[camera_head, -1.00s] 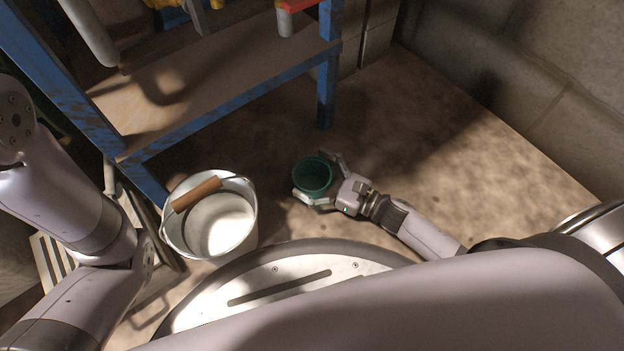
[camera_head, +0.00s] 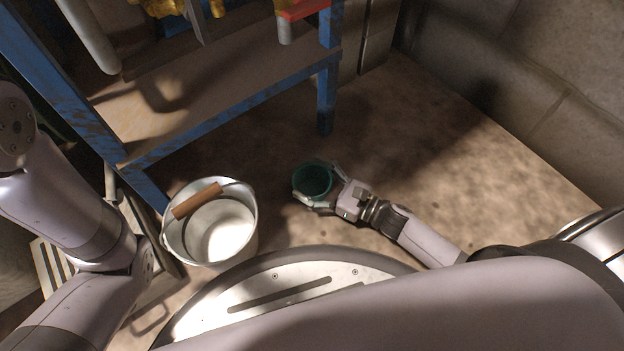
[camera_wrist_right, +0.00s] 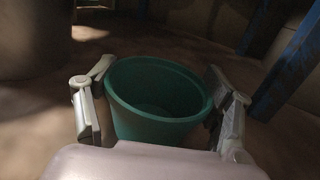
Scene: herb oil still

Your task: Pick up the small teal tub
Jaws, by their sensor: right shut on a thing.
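The small teal tub (camera_head: 312,181) is upright with its open top facing up, at the floor to the right of the bucket in the head view. It looks empty. My right gripper (camera_head: 322,184) is shut on it, with one finger on each side of its wall. In the right wrist view the teal tub (camera_wrist_right: 155,100) sits between the two fingers (camera_wrist_right: 158,108). I cannot tell whether its base touches the floor. My left arm comes in at the left of the head view, but its gripper is not in view.
A white metal bucket (camera_head: 247,236) with a wooden handle grip stands left of the tub. A blue-framed bench (camera_head: 327,98) with a low wooden shelf (camera_head: 200,100) is behind. A block wall (camera_head: 560,80) closes the right side.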

